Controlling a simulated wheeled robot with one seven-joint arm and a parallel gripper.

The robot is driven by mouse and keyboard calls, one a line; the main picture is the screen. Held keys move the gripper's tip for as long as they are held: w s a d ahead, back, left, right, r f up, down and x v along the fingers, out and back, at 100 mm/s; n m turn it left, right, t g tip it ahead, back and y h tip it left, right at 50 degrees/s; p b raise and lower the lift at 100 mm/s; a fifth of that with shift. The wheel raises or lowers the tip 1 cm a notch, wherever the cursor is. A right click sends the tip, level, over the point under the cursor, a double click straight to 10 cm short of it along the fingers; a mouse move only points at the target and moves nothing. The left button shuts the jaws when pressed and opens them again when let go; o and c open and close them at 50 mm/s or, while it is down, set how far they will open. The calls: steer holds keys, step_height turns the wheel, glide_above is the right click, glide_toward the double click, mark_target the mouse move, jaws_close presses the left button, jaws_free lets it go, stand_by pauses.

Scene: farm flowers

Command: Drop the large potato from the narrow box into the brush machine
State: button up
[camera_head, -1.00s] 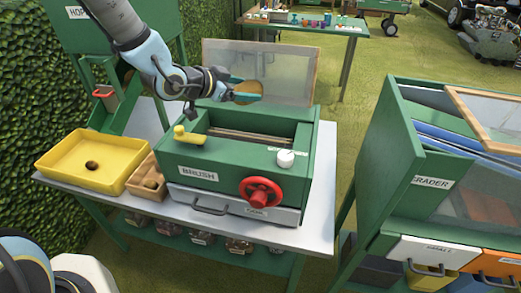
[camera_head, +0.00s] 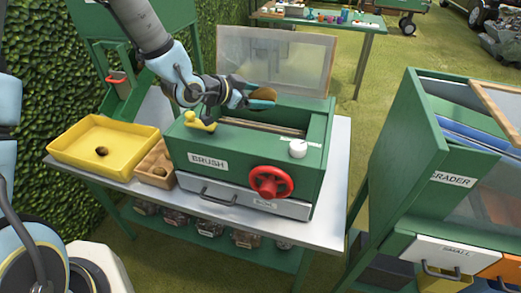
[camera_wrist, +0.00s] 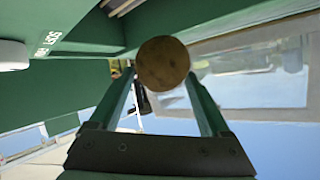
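My gripper (camera_head: 262,99) is shut on a large brown potato (camera_head: 263,94), held above the rear of the brush machine's opening. In the wrist view the potato (camera_wrist: 162,63) sits between the two green fingertips. The green brush machine (camera_head: 185,143) stands on the table with its top open, its clear lid (camera_head: 275,60) raised behind, and pale brush bars (camera_head: 262,127) inside. The narrow wooden box (camera_head: 170,183) stands left of the machine and holds a dark potato (camera_head: 159,171).
A yellow tray (camera_head: 65,152) with one potato (camera_head: 101,151) lies left of the wooden box. The machine has a yellow lever (camera_head: 203,122), a white knob (camera_head: 298,147) and a red wheel (camera_head: 270,181). A green grader (camera_head: 420,180) stands to the right, across a gap.

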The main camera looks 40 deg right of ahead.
steer(key=shift+o, duration=1.4)
steer(key=shift+a, duration=0.1)
steer(key=b+v, duration=0.2)
steer(key=v, duration=0.8)
steer(key=shift+a+r+b, duration=0.2)
steer(key=shift+a+b, duration=0.1)
